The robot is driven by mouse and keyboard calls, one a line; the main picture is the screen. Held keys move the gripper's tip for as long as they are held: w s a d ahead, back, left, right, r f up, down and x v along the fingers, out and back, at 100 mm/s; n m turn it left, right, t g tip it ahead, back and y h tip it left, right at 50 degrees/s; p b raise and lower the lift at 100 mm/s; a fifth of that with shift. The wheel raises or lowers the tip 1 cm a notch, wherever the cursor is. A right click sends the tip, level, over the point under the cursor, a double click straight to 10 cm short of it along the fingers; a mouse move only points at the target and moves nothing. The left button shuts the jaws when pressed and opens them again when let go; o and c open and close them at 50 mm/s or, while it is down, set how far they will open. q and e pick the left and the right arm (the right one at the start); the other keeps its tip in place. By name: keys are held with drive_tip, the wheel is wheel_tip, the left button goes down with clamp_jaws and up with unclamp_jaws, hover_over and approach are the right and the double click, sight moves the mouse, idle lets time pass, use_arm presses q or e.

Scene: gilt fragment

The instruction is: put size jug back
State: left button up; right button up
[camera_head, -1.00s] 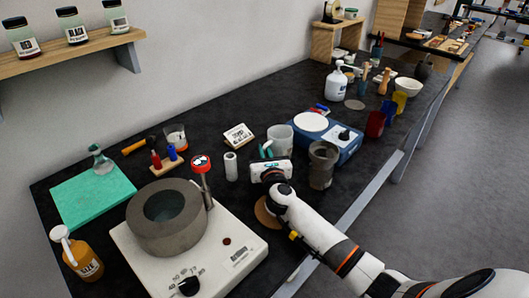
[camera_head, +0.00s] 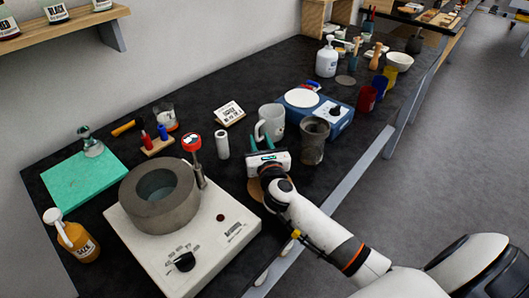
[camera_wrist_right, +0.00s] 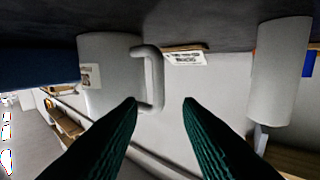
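A pale grey jug (camera_head: 275,118) with a handle stands upright on the dark bench, near the blue scale. I take it for the size jug. In the right wrist view the jug (camera_wrist_right: 108,75) shows at upper left, with a label on its side and its handle facing my gripper. My right gripper (camera_head: 262,143) is open, its teal fingers pointing at the jug's handle side. In the wrist view the fingertips (camera_wrist_right: 160,101) are apart with the handle seen between them, nearer the left finger; I cannot tell whether they touch. My left gripper is out of view.
A dark grey cup (camera_head: 314,142) stands just right of the gripper. The blue scale (camera_head: 330,125) is behind. A white cylinder (camera_head: 222,145) and a card sign (camera_head: 229,113) stand left. A brown disc (camera_head: 256,190) lies under my wrist. A hot plate with stone pot (camera_head: 160,215) is left.

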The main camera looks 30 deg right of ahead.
drive_tip(key=v, duration=0.5)
drive_tip(key=shift+s+a, duration=0.1)
drive_tip(key=shift+s, duration=0.3)
